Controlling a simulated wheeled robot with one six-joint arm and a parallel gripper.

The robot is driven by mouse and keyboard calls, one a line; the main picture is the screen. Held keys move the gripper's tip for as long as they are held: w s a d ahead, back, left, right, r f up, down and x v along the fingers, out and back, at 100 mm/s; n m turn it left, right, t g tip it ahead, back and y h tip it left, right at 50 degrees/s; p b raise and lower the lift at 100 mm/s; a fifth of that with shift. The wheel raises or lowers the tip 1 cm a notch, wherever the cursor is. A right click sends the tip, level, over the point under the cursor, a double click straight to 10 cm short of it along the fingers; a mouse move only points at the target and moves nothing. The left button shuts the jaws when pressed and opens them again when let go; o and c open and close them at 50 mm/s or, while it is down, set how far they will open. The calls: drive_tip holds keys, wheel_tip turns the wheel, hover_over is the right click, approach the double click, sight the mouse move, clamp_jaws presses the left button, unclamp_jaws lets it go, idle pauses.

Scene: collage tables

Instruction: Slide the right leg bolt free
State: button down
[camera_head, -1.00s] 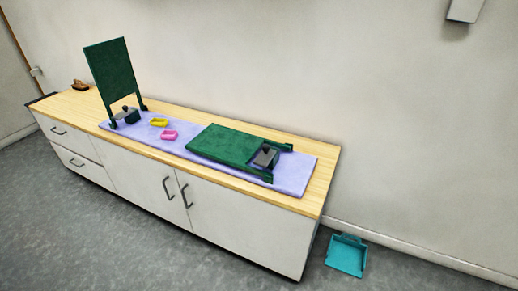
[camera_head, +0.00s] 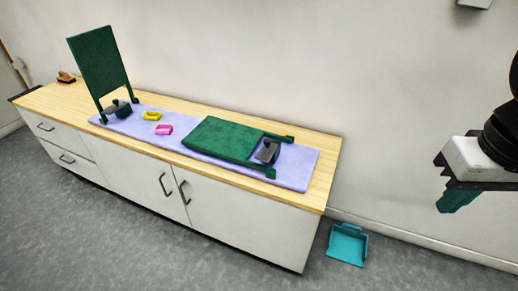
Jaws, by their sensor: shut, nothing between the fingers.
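A dark green panel with two short legs (camera_head: 222,138) lies flat on a lilac mat (camera_head: 297,178) on the counter, its legs pointing right. A dark grey block with a small knob (camera_head: 266,152) sits between those legs. A second green panel (camera_head: 98,62) stands upright at the left end of the mat, with a similar dark block (camera_head: 118,109) between its legs. I cannot make out a separate leg bolt at this size. My gripper (camera_head: 458,200), with teal fingers, is shut and empty at the right edge, well right of the counter and pointing down.
The wooden counter (camera_head: 316,193) stands along the wall, over white drawers and doors. A yellow piece (camera_head: 152,116) and a pink piece (camera_head: 164,130) lie mid-mat. A brown object (camera_head: 66,77) sits at the back left. A teal dustpan (camera_head: 347,246) is on the floor.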

drive_tip(key=w+a+f+n+t, duration=0.2)
drive_tip(key=w+f+n, duration=0.2)
drive_tip(key=w, duration=0.6)
drive_tip(key=w+a+f+n+t+y, duration=0.1)
drive_tip(key=w+a+f+n+t, duration=0.25)
drive_tip(key=w, duration=0.65)
drive_tip(key=w+a+f+n+t, duration=0.2)
drive_tip(key=w+f+n, duration=0.25)
drive_tip(key=w, duration=0.55)
drive_tip(key=w+a+f+n+t+y, duration=0.35)
drive_tip(key=w+a+f+n, duration=0.3)
drive_tip(key=a+f, duration=0.3)
drive_tip(key=s+a+f+n+t+y, duration=0.2)
drive_tip(key=s+a+f+n+y, duration=0.2)
drive_tip(key=f, duration=0.4)
drive_tip(key=shift+a+f+n+y, duration=0.15)
drive_tip(key=shift+a+n+y, duration=0.2)
drive_tip(key=shift+n+y, duration=0.45)
